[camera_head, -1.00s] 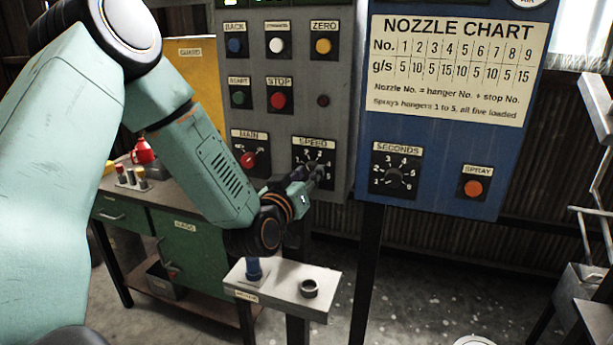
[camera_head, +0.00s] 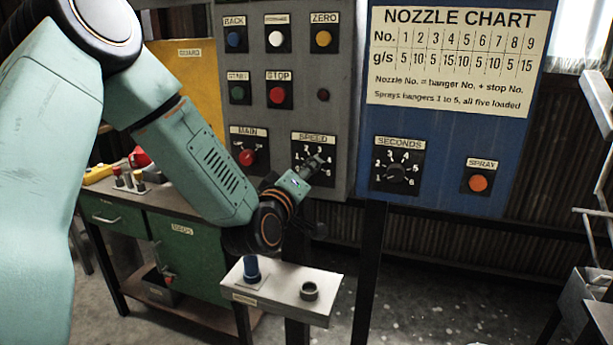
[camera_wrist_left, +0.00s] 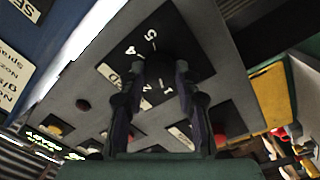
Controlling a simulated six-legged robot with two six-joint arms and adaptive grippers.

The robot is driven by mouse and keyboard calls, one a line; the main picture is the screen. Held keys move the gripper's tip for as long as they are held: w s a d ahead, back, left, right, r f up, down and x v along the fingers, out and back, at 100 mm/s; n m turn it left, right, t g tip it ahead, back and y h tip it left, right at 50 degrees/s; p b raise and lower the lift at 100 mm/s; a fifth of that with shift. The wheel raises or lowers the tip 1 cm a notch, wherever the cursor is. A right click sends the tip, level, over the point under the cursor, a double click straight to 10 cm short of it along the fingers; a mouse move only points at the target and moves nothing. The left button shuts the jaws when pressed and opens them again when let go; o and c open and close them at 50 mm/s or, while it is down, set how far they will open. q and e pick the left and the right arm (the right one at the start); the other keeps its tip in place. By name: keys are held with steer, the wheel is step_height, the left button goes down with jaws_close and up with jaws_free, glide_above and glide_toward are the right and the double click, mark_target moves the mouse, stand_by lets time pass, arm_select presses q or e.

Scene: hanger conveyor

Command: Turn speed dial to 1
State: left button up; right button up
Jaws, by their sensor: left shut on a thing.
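The speed dial (camera_head: 299,148) is a black plate with white numbers under a SPEED label on the grey panel. In the left wrist view, the dial plate (camera_wrist_left: 195,45) has numbers around a dark knob, and the left gripper (camera_wrist_left: 158,72) is shut on that knob with a finger on either side. The knob's pointer is hidden, so I cannot tell its setting. My right gripper is not in view.
The MAIN switch (camera_head: 248,157) is left of the dial and the STOP button (camera_head: 277,95) above it. The blue panel (camera_head: 440,150) with its SECONDS dial (camera_head: 396,172) is to the right. A small stand (camera_head: 285,293) holding a blue peg and dark ring is below.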

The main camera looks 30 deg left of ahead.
arm_select(q)
steer(key=shift+r+n, duration=0.1)
steer(key=shift+n, duration=0.3)
steer(key=o, duration=1.2)
steer(key=shift+w, duration=0.15)
steer(key=shift+c, duration=0.2)
steer(key=shift+s, duration=0.2)
steer(key=s+d, duration=0.1)
steer(key=s, duration=0.6)
steer(key=shift+d+f, duration=0.25)
steer(key=shift+s, duration=0.15)
